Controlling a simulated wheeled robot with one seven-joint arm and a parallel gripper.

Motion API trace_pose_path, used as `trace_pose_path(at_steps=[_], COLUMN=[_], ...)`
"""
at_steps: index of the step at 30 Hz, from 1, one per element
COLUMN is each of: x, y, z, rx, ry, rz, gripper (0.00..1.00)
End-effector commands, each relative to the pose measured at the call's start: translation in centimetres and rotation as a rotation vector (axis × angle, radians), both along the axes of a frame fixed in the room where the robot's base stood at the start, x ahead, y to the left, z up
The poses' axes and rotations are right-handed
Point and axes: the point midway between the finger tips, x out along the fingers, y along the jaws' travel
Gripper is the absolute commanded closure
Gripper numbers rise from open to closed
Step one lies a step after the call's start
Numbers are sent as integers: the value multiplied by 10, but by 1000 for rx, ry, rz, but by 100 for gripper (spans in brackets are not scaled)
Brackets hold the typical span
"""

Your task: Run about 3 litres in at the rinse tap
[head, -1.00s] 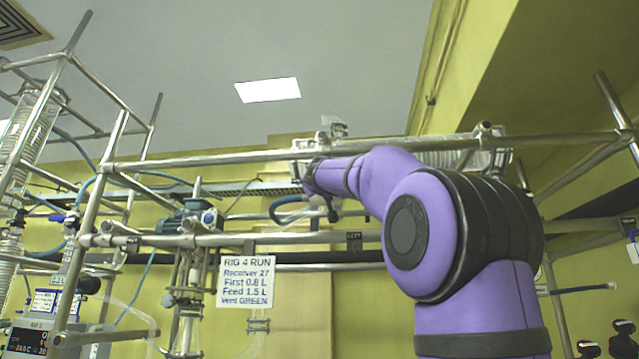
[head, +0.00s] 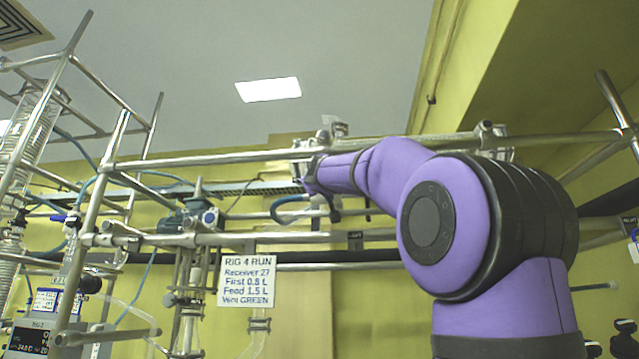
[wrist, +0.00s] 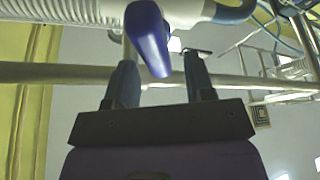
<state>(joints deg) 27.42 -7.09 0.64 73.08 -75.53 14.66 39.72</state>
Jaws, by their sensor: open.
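A blue lever handle (wrist: 149,38) hangs down in the wrist view from a white fitting on a pale pipe (wrist: 188,12). It looks like a tap lever, but I see no label naming it as the rinse tap. My gripper (wrist: 160,62) is open, with one dark finger on each side of the lever's lower end. I see a gap on both sides and cannot tell of any contact. In the head view my arm's wrist end is by the upper metal rail (head: 220,158), and the fingers and lever cannot be made out there.
Metal frame tubes cross close around the gripper, including a rail (wrist: 50,73) in the wrist view. A blue hose (head: 288,204) hangs below the rail. A sign (head: 247,281) reads "RIG 4 RUN", with "Feed 1.5 L". A ribbed glass column (head: 35,130) stands at left.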

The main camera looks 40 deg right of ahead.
Motion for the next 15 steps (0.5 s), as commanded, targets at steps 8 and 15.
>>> trace_pose_path(at_steps=[8,15], x=[-35,-54], y=[31,49], z=[-16,-26], rx=[-1,-1], ry=[0,0], rz=[0,1], gripper=[51,51])
